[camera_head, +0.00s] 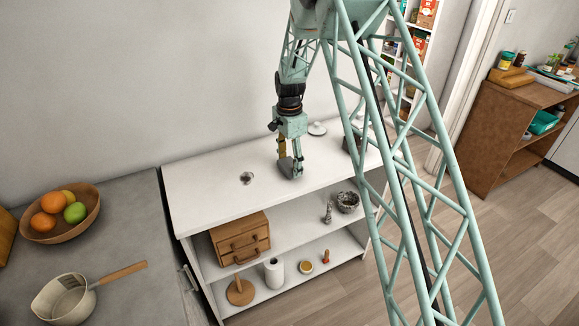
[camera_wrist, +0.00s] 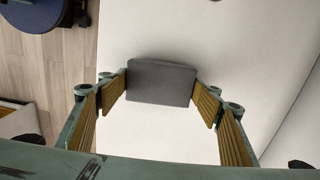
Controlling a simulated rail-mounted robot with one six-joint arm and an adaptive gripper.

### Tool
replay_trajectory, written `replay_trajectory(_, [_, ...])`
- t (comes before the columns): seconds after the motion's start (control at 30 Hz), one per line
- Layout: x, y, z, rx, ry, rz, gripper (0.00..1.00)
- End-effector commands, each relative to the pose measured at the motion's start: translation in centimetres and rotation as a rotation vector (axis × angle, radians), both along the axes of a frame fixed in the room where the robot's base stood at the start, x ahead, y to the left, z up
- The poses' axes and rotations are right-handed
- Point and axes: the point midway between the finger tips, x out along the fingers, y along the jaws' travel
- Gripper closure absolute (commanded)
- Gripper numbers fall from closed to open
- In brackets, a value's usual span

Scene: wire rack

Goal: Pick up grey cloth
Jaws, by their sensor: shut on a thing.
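The grey cloth (camera_wrist: 160,84) is a small dark grey folded block between my fingertips in the wrist view. In the head view the cloth (camera_head: 287,167) shows at the lower end of my gripper (camera_head: 291,164), over the white top of the shelf unit (camera_head: 210,199). My gripper (camera_wrist: 161,88) is shut on the cloth, with its yellow-lined fingers at the cloth's left and right ends. I cannot tell whether the cloth touches the shelf top.
A small round object (camera_head: 247,178) lies left of my gripper on the shelf top, and a white lidded item (camera_head: 317,129) stands behind it. A wooden drawer box (camera_head: 240,238) is on the shelf below. The wall is behind. The front of the top is clear.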

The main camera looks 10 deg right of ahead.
Motion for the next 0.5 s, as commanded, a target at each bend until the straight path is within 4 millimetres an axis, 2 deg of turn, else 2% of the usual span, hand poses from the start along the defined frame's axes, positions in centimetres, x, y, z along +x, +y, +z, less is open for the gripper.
replay_trajectory(0.33, [0.1,0.0,2.7,0.000,-0.002,0.000,0.51])
replay_trajectory(0.5, [-1.4,0.0,2.5,0.000,0.002,0.000,0.51])
